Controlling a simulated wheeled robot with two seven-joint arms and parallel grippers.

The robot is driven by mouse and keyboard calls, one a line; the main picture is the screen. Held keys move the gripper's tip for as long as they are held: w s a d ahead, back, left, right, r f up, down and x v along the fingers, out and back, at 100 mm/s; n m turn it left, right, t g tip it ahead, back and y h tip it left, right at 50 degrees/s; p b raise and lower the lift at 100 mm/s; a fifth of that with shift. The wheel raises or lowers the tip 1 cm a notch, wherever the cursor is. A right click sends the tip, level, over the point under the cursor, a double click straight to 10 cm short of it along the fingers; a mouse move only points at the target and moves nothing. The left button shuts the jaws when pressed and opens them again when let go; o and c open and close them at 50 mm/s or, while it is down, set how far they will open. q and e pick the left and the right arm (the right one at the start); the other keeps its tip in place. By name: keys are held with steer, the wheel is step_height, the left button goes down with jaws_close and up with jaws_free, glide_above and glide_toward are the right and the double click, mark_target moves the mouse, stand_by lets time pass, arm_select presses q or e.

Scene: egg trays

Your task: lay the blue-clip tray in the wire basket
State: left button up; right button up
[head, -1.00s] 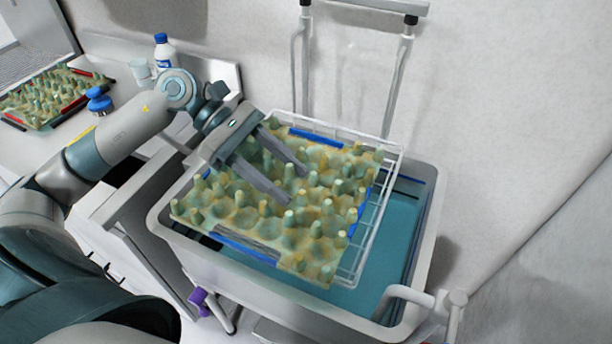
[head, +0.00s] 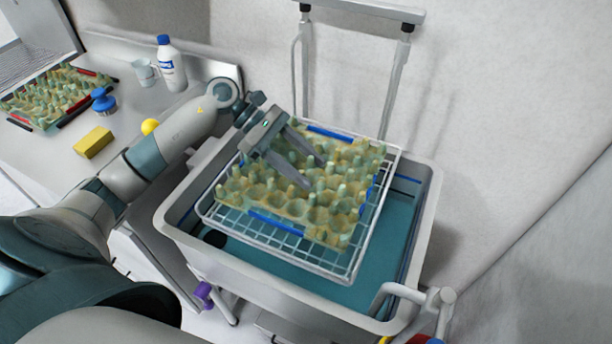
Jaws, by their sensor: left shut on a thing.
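The blue-clip tray (head: 310,208) is a yellow-green egg tray with blue clips along its edges. It lies over the wire basket (head: 284,247), whose white wire rim and front grid show around it. It looks roughly level, within the basket's outline; whether it rests on the basket floor I cannot tell. My left gripper (head: 307,174) reaches in from the upper left, its two fingers down among the tray's pegs, shut on the tray. The basket sits in the upper part of a grey tub with a teal inside. My right gripper is not in view.
The grey tub (head: 429,215) stands on a cart with an upright frame behind it. On the left counter are a red-clip tray (head: 50,96), a blue-knobbed object (head: 103,100), a yellow block (head: 93,142), a beaker (head: 144,72) and a bottle (head: 171,64).

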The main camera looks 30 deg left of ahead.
arm_select(q)
steer(key=shift+f+p, duration=0.3)
steer(key=shift+p, duration=0.05)
step_height(320, 180, down, 3)
steer(key=shift+r+p, duration=0.1)
steer(key=shift+p, duration=0.7)
steer(key=shift+f, duration=0.25)
steer(key=shift+f, duration=0.15)
steer(key=o, duration=1.3)
steer(key=shift+o, duration=0.2)
